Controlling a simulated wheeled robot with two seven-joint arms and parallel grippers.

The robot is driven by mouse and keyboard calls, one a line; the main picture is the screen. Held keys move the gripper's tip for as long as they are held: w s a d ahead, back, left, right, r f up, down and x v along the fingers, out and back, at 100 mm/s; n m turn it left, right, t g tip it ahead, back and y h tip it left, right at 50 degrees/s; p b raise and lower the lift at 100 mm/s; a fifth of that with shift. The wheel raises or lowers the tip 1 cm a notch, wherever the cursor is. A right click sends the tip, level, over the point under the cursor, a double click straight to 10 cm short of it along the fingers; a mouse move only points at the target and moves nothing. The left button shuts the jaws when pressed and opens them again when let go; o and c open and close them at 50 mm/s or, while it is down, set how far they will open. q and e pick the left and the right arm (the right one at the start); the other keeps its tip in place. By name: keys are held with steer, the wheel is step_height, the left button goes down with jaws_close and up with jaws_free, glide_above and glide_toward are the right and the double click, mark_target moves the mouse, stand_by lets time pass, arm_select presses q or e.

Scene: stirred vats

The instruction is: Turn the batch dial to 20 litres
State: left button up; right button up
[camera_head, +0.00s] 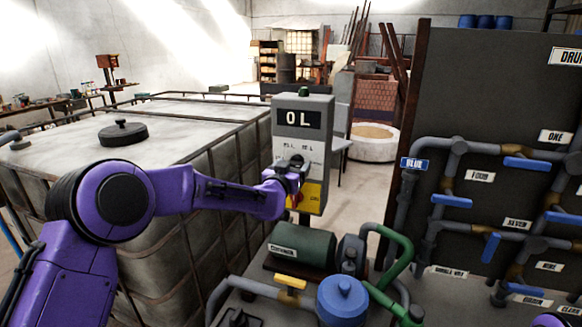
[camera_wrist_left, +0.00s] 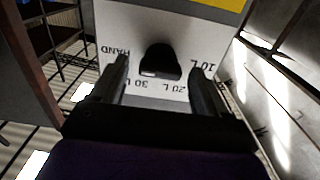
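The grey control box (camera_head: 302,148) stands at the centre of the head view, its display (camera_head: 298,119) reading 0 L. The batch dial is hidden behind my left gripper (camera_head: 291,178) there. In the left wrist view the dial (camera_wrist_left: 160,58) is a black knob with a small white mark low on it. Labels HAND, 10 L, 20 L and 30 L surround it, upside down; I cannot tell which label it points to. My left gripper (camera_wrist_left: 160,75) is open, one finger on each side of the dial, with visible gaps. My right gripper is out of view.
A large caged tank (camera_head: 200,130) with a black lid stands left of the box. A green motor (camera_head: 302,247), a blue-topped pump (camera_head: 342,298) and pipes stand below. A dark pipe panel (camera_head: 480,110) with blue valve handles stands at right.

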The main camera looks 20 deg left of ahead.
arm_select(q)
steer(key=c, duration=0.9)
steer(key=shift+o, duration=0.2)
steer(key=shift+a, duration=0.1)
